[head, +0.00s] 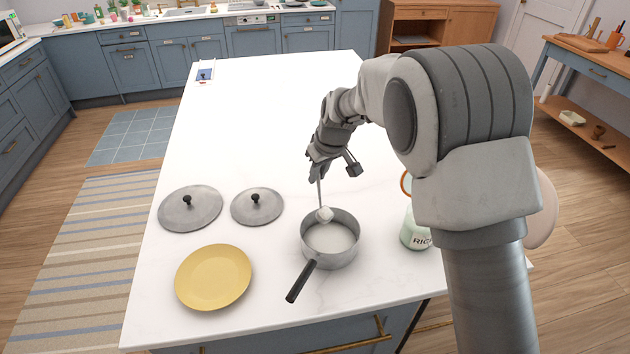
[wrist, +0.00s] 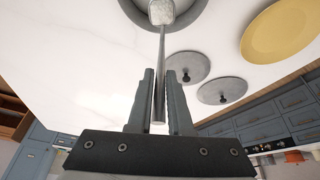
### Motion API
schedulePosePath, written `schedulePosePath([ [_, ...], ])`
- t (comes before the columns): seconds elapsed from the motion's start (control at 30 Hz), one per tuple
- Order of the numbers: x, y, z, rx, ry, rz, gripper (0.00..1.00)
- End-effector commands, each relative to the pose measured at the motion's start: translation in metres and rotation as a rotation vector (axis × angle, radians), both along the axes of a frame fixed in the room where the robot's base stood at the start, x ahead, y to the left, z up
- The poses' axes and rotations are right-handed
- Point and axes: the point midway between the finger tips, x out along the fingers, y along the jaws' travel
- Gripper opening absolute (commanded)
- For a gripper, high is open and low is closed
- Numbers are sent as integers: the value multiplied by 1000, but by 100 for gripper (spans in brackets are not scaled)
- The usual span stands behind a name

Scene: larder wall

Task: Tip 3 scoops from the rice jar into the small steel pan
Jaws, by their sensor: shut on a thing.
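The small steel pan (head: 352,259) stands on the white counter with its black handle pointing to the lower left. A white layer that looks like rice covers its bottom. My gripper (head: 317,178) is shut on the handle of a scoop (head: 325,214), which hangs down with its head over the pan's back rim area. The scoop's head looks whitish; I cannot tell how much rice is in it. In the wrist view the scoop handle (wrist: 160,75) runs between the fingers of my gripper (wrist: 162,75). The rice jar (head: 412,238) stands right of the pan, partly hidden by my arm.
Two grey lids (head: 190,213) (head: 258,210) with black knobs lie left of the pan. A yellow plate (head: 213,277) lies in front of them. A small blue-and-white item (head: 205,73) lies at the counter's far left corner. The counter's far half is mostly clear.

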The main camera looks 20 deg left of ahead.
Motion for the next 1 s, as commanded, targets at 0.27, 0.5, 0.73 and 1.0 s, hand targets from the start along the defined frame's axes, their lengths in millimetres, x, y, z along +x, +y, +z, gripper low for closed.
schedulePosePath([
  [0.27,-3,-7,0,57,-27,-1,0],
  [0.5,-6,-12,3,103,-51,-2,0],
  [0.73,-8,-16,3,139,-67,-2,0],
  [1.0,-10,-22,2,178,-86,-1,0],
])
